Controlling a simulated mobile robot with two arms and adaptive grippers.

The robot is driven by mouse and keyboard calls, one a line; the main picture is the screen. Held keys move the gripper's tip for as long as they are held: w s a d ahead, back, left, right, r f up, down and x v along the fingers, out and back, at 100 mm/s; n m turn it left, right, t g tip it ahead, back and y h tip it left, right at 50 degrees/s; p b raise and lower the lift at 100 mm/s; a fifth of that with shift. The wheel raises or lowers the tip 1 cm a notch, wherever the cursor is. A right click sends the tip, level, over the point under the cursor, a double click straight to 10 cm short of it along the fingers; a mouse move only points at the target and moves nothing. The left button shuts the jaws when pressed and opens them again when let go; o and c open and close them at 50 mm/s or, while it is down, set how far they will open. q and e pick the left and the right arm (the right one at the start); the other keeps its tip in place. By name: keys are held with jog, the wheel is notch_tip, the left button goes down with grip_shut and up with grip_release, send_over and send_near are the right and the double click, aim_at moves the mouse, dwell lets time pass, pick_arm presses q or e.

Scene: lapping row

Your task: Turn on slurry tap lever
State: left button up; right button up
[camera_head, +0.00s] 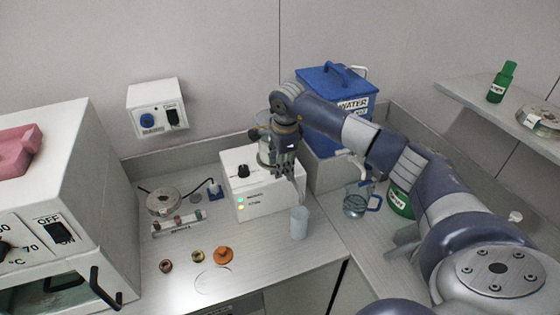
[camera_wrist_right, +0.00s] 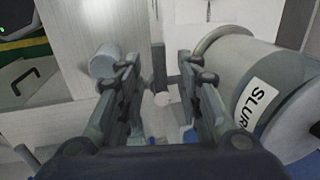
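The slurry container (camera_wrist_right: 225,70), a grey cylinder with a label reading "SLUR", lies at the right of the right wrist view. In the head view it is mostly hidden behind my right gripper (camera_head: 285,165), above a white control box (camera_head: 253,196). In the wrist view, a dark upright bar (camera_wrist_right: 159,62), apparently the tap lever, shows between the spread fingers of my right gripper (camera_wrist_right: 163,78). A pale round end (camera_wrist_right: 162,99) shows below it. I cannot tell whether either finger touches the bar. My left gripper is out of view.
A translucent cup (camera_head: 299,223) stands in front of the control box. A blue water tank (camera_head: 325,120) is behind my right arm, and a glass jug (camera_head: 355,203) stands to the right. Orange and brass pieces (camera_head: 223,255) lie on the bench, with free room around them.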

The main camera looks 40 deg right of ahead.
jog(key=shift+w+f, duration=0.1)
jog(key=shift+f, duration=0.4)
jog(key=shift+c, duration=0.6)
grip_shut()
